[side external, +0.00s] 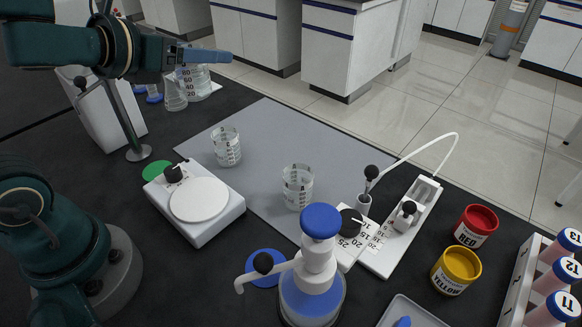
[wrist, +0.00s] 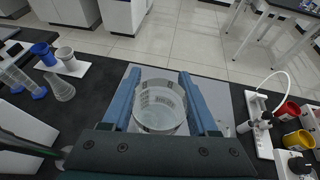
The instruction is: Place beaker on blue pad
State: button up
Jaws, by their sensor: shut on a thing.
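My gripper (side external: 205,56) is at the upper left in the side view, raised above the bench, its blue fingers pointing right. It is shut around a clear glass beaker (wrist: 160,106), which fills the space between the fingers in the wrist view. In the side view the beaker (side external: 188,78) with printed marks shows partly behind and below the finger, overlapping the glassware behind. The blue pad (side external: 265,267) is a flat disc on the black bench at the front, partly covered from view by the blue-capped dispenser bottle (side external: 315,270).
Two marked beakers (side external: 226,147) (side external: 298,187) stand on the grey mat (side external: 265,125). A white hotplate (side external: 198,200) lies beside a green disc (side external: 157,170). A white probe device (side external: 400,225), red jar (side external: 475,226), yellow jar (side external: 455,271) and tube rack (side external: 520,285) stand to the right.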

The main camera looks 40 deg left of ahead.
jog(key=w+a+f+n+y, duration=0.3)
jog(key=w+a+f, duration=0.3)
jog(key=w+f, duration=0.25)
jog(key=shift+g, duration=0.4)
jog(key=w+d+f, duration=0.2)
jog(key=d, duration=0.1)
jog(key=w+d+f, duration=0.1)
jog(key=d+f, duration=0.1)
jog(key=d, duration=0.1)
jog(key=w+d+f, duration=0.2)
jog(key=d, duration=0.1)
jog(key=shift+w+d+f, duration=0.15)
jog(key=shift+w+d, duration=0.1)
jog(key=shift+w, duration=0.05)
jog(key=shift+d+f, duration=0.1)
jog(key=shift+f, duration=1.95)
jog(key=shift+f, duration=0.15)
jog(key=o, duration=1.4)
